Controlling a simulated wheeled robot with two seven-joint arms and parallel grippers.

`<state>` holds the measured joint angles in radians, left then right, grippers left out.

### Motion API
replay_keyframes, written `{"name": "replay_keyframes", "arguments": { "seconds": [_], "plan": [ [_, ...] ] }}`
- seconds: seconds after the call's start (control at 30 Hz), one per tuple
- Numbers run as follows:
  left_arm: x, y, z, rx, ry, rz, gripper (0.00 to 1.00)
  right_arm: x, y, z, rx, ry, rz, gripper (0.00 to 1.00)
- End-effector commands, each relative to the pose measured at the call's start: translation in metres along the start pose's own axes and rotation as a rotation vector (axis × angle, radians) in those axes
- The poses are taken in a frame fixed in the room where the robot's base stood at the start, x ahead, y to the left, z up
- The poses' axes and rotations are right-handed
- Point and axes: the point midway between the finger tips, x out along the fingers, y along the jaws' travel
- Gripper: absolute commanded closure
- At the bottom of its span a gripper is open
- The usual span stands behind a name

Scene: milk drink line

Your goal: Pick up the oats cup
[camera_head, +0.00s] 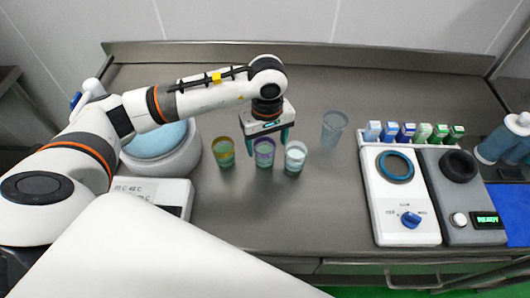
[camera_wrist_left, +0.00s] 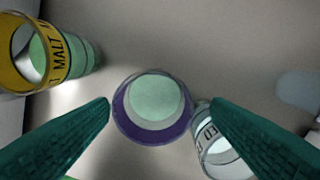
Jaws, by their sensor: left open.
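A cup with a purple rim (camera_head: 264,152) stands in the middle of a row of three cups, with pale green contents; in the left wrist view (camera_wrist_left: 152,108) it lies between my fingers. Its label is not readable, and no label reading oats shows. My left gripper (camera_head: 267,136) is open above and just behind this cup, its green fingers apart and holding nothing. In the left wrist view, the right finger overlaps the white-rimmed cup in the picture; I cannot tell if they touch. My right gripper is not in view.
The yellow-rimmed cup (camera_head: 224,152) marked MALT stands left, the white-rimmed cup (camera_head: 295,156) close right. An empty bluish cup (camera_head: 334,127) stands farther right. A white dial machine (camera_head: 388,205) and grey machine (camera_head: 455,220) are right, a round blue-topped device (camera_head: 158,142) left. The front counter is clear.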

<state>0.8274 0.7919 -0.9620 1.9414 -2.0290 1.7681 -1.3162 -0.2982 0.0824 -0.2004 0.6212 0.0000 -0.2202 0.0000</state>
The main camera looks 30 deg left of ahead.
Motion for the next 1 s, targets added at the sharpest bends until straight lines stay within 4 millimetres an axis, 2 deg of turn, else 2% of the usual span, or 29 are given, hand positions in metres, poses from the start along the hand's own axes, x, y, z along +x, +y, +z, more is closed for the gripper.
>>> {"name": "replay_keyframes", "arguments": {
  "seconds": [0.1, 0.23, 0.53, 0.87, 1.0],
  "plan": [
    [0.016, 0.006, 0.002, -0.003, 0.003, 0.006, 0.28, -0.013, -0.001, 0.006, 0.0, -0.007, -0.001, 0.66],
    [0.033, 0.004, 0.002, -0.001, 0.002, 0.003, 0.28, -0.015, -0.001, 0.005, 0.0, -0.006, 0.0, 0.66],
    [0.039, 0.004, 0.003, 0.0, 0.0, 0.0, 0.28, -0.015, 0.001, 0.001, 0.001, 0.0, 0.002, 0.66],
    [0.039, 0.004, 0.003, 0.0, 0.0, 0.0, 0.81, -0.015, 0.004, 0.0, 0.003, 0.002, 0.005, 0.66],
    [0.038, 0.004, 0.003, 0.0, -0.001, -0.001, 0.81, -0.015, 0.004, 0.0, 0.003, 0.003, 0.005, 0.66]
  ]
}}
